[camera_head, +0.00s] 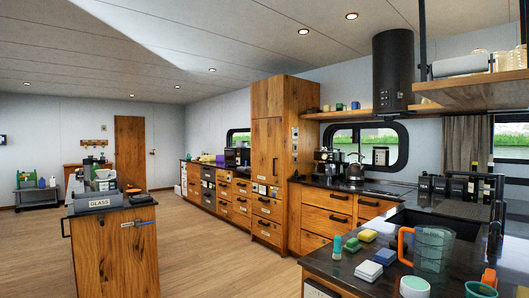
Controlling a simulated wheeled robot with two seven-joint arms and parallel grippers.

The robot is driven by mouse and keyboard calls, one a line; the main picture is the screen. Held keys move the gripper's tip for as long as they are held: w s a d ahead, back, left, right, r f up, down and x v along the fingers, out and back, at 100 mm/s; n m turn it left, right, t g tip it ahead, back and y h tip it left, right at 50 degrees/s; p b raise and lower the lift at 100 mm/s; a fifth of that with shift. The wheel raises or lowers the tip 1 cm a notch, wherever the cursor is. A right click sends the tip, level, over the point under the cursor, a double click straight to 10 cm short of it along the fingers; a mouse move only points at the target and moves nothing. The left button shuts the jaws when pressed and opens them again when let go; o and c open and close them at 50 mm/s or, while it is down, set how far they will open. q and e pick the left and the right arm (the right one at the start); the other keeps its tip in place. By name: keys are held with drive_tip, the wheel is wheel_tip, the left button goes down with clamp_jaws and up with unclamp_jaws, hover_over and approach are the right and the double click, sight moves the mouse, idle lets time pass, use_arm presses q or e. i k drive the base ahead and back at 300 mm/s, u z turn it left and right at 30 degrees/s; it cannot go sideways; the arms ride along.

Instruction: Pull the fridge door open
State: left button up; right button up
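A tall wooden cabinet (267,150) stands against the wall in the middle of the head view. Its upper door is shut and has a dark vertical handle (275,167). Drawers sit below this door. I cannot tell for sure that this cabinet is the fridge; no other clear fridge door shows. The cabinet is well away from me, beyond the near counter. Neither of my grippers shows in the view.
A dark counter (331,262) with sponges, mugs and a clear jug (433,250) is close at the lower right. A wooden island (115,255) stands at the left. Open wooden floor (205,262) lies between them. A kettle (355,170) stands on the back counter.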

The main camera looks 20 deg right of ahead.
sight(267, 133)
drive_tip(key=k, duration=0.65)
drive_tip(key=u, duration=0.1)
drive_tip(key=i, duration=1.85)
drive_tip(key=u, duration=0.25)
drive_tip(key=i, duration=1.85)
drive_tip(key=z, duration=0.5)
drive_tip(key=i, duration=1)
drive_tip(key=z, duration=0.95)
drive_tip(key=i, duration=1.3)
drive_tip(key=z, duration=0.4)
drive_tip(key=i, duration=1.9)
drive_tip(key=z, duration=0.05)
